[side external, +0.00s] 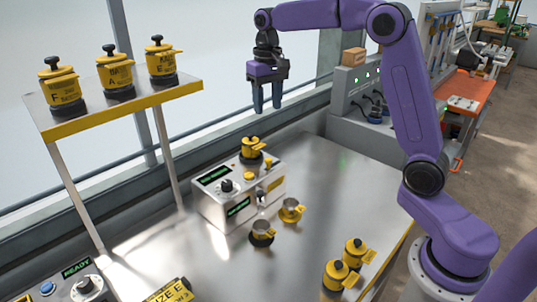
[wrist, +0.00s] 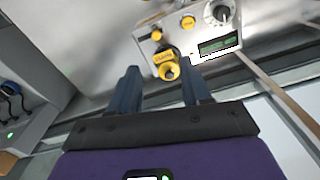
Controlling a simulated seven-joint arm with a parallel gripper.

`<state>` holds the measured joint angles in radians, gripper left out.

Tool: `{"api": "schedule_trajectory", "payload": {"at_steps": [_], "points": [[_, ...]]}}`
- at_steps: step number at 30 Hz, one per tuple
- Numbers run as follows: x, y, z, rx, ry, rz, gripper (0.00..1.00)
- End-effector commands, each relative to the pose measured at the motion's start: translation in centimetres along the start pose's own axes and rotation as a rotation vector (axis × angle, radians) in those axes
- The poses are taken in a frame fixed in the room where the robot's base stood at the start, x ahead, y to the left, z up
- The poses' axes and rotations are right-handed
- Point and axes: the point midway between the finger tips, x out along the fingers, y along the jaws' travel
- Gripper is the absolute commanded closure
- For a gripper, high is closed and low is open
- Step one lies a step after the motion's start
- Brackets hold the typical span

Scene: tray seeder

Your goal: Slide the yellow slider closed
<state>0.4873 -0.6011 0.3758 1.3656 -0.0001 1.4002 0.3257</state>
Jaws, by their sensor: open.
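A grey seeder box (side external: 212,207) stands on the metal table, with dials and green displays on its front. A yellow and black canister (side external: 252,150) sits on its top; from above it shows in the wrist view (wrist: 167,67). Small yellow parts show on the box, including a yellow knob (side external: 249,176) and a yellow panel (side external: 275,184). I cannot tell for sure which part is the yellow slider, or how far it is open. My gripper (side external: 266,108) is open and empty, pointing down, high above the canister and touching nothing.
A raised shelf (side external: 130,113) at the left holds three lettered canisters. Two small cups (side external: 262,232) (side external: 291,209) stand in front of the box. Two yellow canisters (side external: 338,274) (side external: 354,250) stand at the table's near right. A grey unit with cables (side external: 350,110) is behind. The table's right part is clear.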

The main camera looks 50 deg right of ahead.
Motion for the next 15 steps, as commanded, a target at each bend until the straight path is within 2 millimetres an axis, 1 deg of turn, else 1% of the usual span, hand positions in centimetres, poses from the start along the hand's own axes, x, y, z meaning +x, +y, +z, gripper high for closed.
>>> {"api": "schedule_trajectory", "payload": {"at_steps": [1, 3, 8, 11, 15], "points": [[-0.1, 0.5, -0.6, 0.023, 0.001, 0.0, 0.52], [-0.1, 0.9, -1.0, 0.042, 0.0, 0.0, 0.52], [0.7, 1.1, -1.2, 0.052, -0.003, 0.001, 0.52], [2.0, 1.1, -1.1, 0.051, -0.005, 0.002, 0.52], [4.5, 1.1, -1.1, 0.05, -0.005, 0.002, 0.52]]}}
